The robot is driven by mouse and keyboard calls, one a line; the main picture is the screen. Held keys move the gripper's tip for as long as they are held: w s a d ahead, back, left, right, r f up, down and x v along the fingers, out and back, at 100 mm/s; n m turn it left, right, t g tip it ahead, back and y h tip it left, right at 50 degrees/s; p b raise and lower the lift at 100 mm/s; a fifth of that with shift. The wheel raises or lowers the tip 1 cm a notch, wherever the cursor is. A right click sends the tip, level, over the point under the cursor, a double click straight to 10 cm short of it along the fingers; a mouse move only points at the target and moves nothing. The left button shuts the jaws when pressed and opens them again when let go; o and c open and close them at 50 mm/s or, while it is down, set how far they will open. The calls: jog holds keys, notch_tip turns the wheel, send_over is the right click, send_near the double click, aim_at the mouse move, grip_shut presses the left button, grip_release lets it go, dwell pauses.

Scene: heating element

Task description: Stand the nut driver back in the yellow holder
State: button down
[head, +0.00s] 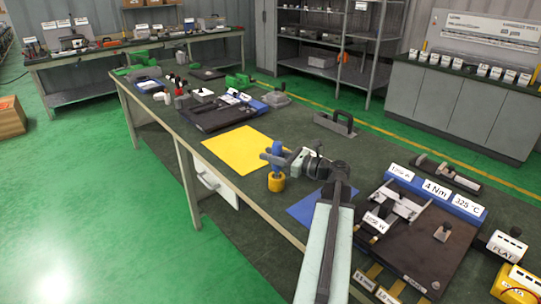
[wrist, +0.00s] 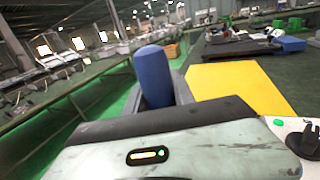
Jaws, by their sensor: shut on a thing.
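The nut driver's blue handle (head: 277,148) stands about upright in the head view, and my gripper (head: 277,157) is shut on it. The yellow holder (head: 276,183) is a short round cup directly below the driver, near the front edge of the bench. The driver's lower end meets the holder's top in the picture; I cannot tell how far it is inside. In the wrist view the blue handle (wrist: 153,76) rises between the grey fingers of my gripper (wrist: 160,92). The holder is hidden there.
A yellow mat (head: 238,149) lies left of the holder and a blue mat (head: 308,209) to its right. A dark fixture plate (head: 425,255) with labelled blocks fills the bench's right end. A grey handled tool (head: 335,124) lies behind.

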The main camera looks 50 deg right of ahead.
jog(key=shift+f+b, duration=1.1)
jog(key=shift+f, duration=0.1)
jog(key=c, duration=1)
grip_release()
jog(key=v, duration=0.8)
jog(key=shift+w+r, duration=0.1)
jog(key=shift+r, duration=0.05)
